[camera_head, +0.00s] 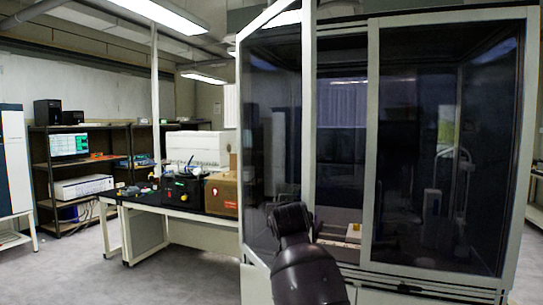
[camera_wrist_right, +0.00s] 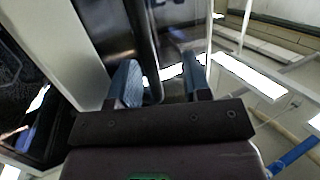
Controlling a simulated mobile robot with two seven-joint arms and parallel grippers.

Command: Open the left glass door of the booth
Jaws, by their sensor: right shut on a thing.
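The booth (camera_head: 447,14) is a tall white-framed cabinet with dark glass. Its left glass door (camera_head: 272,120) stands swung out toward me at an angle, hinged on the left. Its free edge is the white post right of the pane. A gap beside it shows the interior. My right arm rises from the bottom centre, in front of the door's lower part, and its gripper is hidden in the head view. In the right wrist view, the blue fingers of my right gripper (camera_wrist_right: 160,80) are on either side of a dark bar-like handle (camera_wrist_right: 147,40). My left gripper is not in view.
The right glass door (camera_head: 420,130) looks closed. Left of the booth, a white-legged table (camera_head: 175,213) carries a cardboard box (camera_head: 221,195) and dark equipment. A shelf with a monitor (camera_head: 68,144) stands behind. The floor (camera_head: 80,275) at the left front is clear.

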